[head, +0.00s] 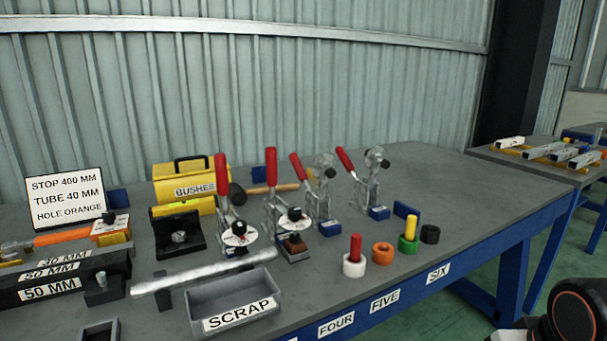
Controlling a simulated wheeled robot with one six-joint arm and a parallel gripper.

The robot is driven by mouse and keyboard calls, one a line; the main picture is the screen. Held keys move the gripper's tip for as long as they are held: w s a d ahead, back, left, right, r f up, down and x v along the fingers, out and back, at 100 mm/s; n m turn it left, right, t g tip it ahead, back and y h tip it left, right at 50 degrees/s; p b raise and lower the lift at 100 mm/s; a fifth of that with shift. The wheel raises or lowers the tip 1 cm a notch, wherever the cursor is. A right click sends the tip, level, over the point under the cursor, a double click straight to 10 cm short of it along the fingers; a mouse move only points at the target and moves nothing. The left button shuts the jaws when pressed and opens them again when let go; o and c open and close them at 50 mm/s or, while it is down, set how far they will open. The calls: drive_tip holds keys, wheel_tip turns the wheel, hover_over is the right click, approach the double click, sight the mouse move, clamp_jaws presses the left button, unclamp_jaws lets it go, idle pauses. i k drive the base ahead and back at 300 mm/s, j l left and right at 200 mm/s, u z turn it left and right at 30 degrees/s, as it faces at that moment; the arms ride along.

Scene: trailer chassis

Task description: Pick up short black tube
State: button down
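A short black tube (430,234), shaped like a thick ring, stands on the grey workbench at the right end of a group of coloured rings. A green ring (408,245) with a yellow peg (411,226) in it is just to its left, apart from it or nearly touching. My gripper is not in view. Only a dark rounded part of my arm with an orange ring shows at the bottom right, well away from the tube.
An orange ring (383,254) and a white ring (354,266) with a red peg (355,247) stand further left. Red-handled toggle clamps (370,185) stand behind. A grey scrap bin (232,300) is at the front. The bench (480,210) is clear right of the tube.

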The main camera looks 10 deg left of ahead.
sight(27, 287)
drive_tip(key=u, duration=1.9)
